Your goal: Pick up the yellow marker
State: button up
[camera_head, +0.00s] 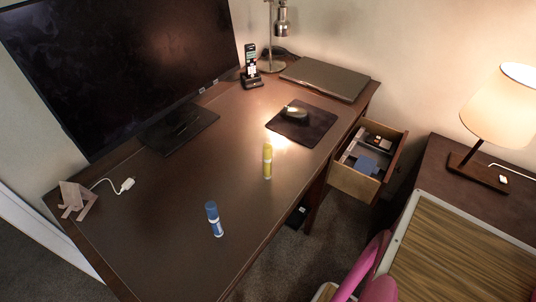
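The yellow marker (267,161) stands upright on the brown desk (185,225), right of its middle and near the front right edge. It has a pale band low on its body. A blue marker (214,219) with a white band stands nearer to me and to the left, apart from the yellow one. My gripper is not in view.
A monitor (120,60) fills the back left. A mouse (295,113) on a dark pad, a cordless phone (251,68) and a closed laptop (325,78) are farther back. An open drawer (352,184) juts out at right. Desk around the yellow marker is clear.

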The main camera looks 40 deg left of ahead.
aim_at(267, 163)
jog(key=k+l+u, duration=0.25)
jog(key=k+l, duration=0.2)
jog(key=k+l+u, duration=0.2)
jog(key=k+l, duration=0.15)
jog(key=k, duration=0.2)
jog(key=u, duration=1.15)
